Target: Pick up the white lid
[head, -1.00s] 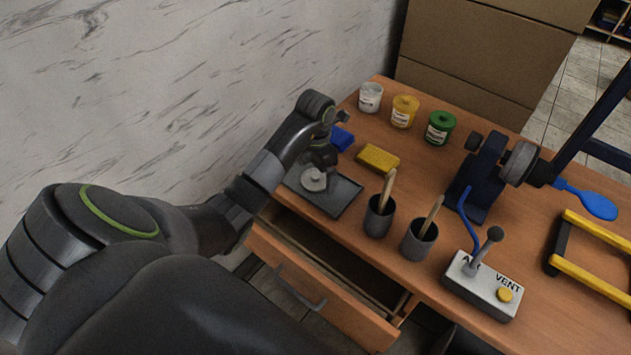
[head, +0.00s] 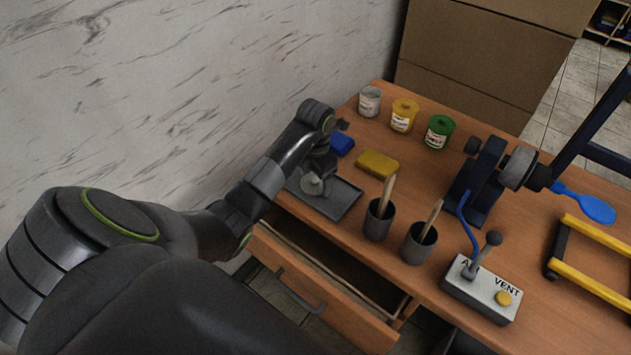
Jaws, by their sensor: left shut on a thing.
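The white lid (head: 311,186), small and greyish, is at the dark tray (head: 341,203) on the table's near left corner. My left gripper (head: 318,174) reaches down over the tray and is shut on the lid. The lid looks tilted, and the gripper hides part of it. I cannot tell whether it still touches the tray. A white paint can (head: 369,103) stands at the back left of the table. My right gripper is not in view.
A blue block (head: 342,145) and a yellow sponge (head: 377,163) lie behind the tray. Yellow (head: 403,117) and green (head: 439,132) cans stand behind them. Two dark cups (head: 378,222) (head: 417,246) with wooden handles stand to the right. A drawer (head: 318,290) is open below.

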